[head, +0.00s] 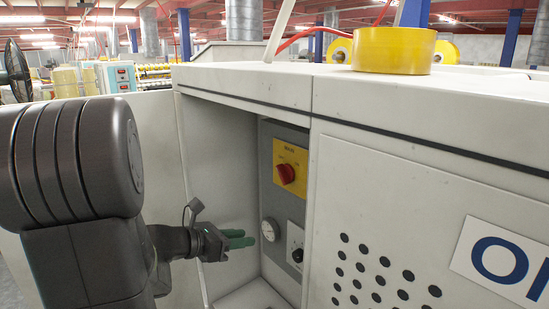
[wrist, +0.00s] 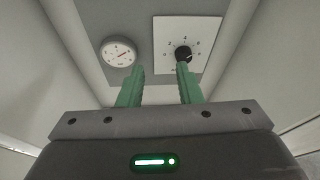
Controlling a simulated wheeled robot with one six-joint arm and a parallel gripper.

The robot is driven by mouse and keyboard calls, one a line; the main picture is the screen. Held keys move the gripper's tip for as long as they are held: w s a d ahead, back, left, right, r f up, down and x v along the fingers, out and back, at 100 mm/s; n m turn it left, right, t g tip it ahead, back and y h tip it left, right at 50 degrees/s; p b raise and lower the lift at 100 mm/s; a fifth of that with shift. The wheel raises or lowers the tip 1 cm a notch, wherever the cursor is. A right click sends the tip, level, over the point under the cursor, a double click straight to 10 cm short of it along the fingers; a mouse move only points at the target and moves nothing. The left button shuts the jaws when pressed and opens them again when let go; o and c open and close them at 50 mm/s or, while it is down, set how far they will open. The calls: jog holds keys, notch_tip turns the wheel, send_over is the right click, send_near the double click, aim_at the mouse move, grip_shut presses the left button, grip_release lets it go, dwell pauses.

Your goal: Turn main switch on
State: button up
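The main switch (head: 286,174) is a red rotary knob on a yellow plate (head: 291,156) in the head view. It sits on the grey control panel (head: 265,185) inside the machine's recess. My gripper (head: 240,238) has green fingers and is in the recess, below and left of the switch, apart from it. In the wrist view my gripper (wrist: 160,72) shows its two fingers spread apart with nothing between them. The main switch is outside the wrist view.
Below the switch are a round gauge (head: 270,230) and a black dial knob (head: 297,255) on a white plate. The wrist view shows the gauge (wrist: 118,53) and dial (wrist: 183,53) ahead. Recess walls flank my gripper. A yellow tape roll (head: 394,50) rests on top.

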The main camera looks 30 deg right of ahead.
aim_at(279, 173)
notch_tip(279, 173, up, 13)
jog(key=a+n+t+h+p, duration=0.15)
jog(key=n+h+p, duration=0.25)
jog(key=n, duration=0.4)
jog(key=d+p, duration=0.1)
jog(key=d, duration=0.3)
jog(key=w+d, duration=0.1)
jog(key=d, duration=0.3)
jog(key=d+p, duration=0.1)
jog(key=d, duration=0.3)
jog(key=shift+w+d+r+p, duration=0.15)
jog(key=shift+w+d+p, duration=0.15)
jog(key=shift+d, duration=0.1)
grip_shut()
